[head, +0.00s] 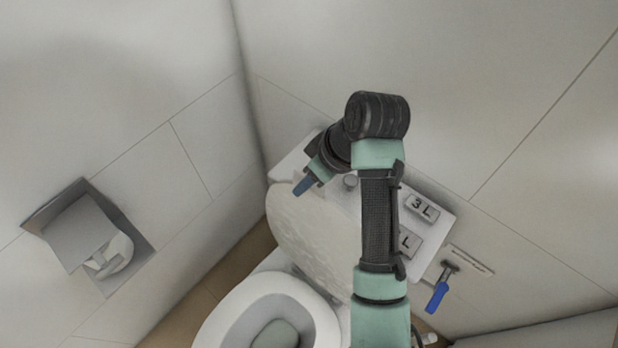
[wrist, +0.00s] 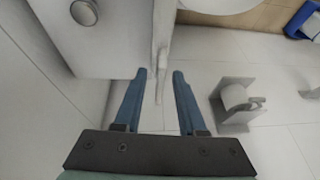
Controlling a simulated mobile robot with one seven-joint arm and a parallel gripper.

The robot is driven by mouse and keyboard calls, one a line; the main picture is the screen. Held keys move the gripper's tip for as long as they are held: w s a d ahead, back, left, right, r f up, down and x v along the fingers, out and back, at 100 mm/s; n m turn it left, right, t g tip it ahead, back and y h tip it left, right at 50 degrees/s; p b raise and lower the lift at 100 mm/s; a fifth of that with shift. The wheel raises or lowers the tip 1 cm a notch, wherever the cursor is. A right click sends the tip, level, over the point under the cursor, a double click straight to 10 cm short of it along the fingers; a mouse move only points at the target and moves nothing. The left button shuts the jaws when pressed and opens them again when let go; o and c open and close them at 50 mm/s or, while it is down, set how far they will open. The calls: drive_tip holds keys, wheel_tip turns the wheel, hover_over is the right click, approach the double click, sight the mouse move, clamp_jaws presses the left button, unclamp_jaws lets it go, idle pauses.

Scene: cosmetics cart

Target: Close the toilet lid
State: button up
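The toilet lid (head: 315,230) is pale and marbled, and stands raised, leaning back toward the cistern (head: 440,225). The white toilet bowl (head: 225,325) is below it, partly cut off by the frame and partly behind my arm. My gripper (head: 303,187) is at the upper part of the lid. In the wrist view my gripper (wrist: 157,72) has its two blue fingers apart. The lid (wrist: 166,30) shows edge-on there, with its edge running down between the fingers. I see no clear contact on either side.
A toilet paper holder (head: 62,222) is on the left wall. A blue-handled tool (head: 437,297) hangs at the right of the cistern. The flush knob (wrist: 84,12) is close to my gripper. A blue object (wrist: 304,20) is at the wrist view's upper right. Walls are close on both sides.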

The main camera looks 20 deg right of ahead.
clamp_jaws()
idle(1.4)
